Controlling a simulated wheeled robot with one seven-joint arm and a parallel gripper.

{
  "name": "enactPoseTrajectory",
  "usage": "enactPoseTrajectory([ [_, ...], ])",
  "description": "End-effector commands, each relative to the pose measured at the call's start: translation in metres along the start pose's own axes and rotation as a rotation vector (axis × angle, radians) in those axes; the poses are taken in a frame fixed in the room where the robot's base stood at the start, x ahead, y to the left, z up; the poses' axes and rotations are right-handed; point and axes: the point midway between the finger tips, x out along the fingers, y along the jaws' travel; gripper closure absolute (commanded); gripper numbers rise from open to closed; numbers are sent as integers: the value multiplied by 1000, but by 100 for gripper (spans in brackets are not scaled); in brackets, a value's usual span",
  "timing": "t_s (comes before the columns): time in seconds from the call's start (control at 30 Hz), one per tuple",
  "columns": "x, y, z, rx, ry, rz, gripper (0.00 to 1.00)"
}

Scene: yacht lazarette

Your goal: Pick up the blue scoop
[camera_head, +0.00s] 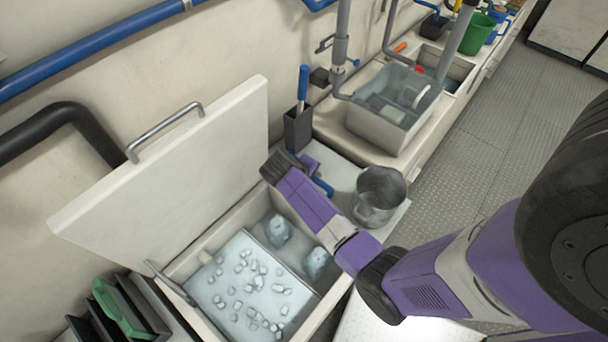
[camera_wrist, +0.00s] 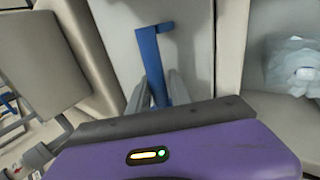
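The blue scoop (camera_wrist: 152,65) shows in the wrist view as a narrow blue bar with a short bend at its far end, against a pale surface. Its near end runs between the two grey fingers of my gripper (camera_wrist: 160,95). The fingers stand apart on either side of it; contact is not clear. In the head view a small blue part of the scoop (camera_head: 323,187) shows beside my gripper (camera_head: 312,170), above the pale ledge behind the ice box. The rest of the scoop is hidden by my arm and gripper.
An open ice box (camera_head: 205,318) with ice lies below my arm, its lid (camera_head: 170,180) raised. A metal bucket (camera_head: 378,195) stands close to the right of my gripper. A dark holder (camera_head: 298,128) with a blue-handled tool stands behind. A clear-topped bin (camera_head: 380,125) is farther back.

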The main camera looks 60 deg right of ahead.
Motion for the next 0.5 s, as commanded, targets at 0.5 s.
enactPoseTrajectory([
  [0.5,-2,1,0,1,1,0,100],
])
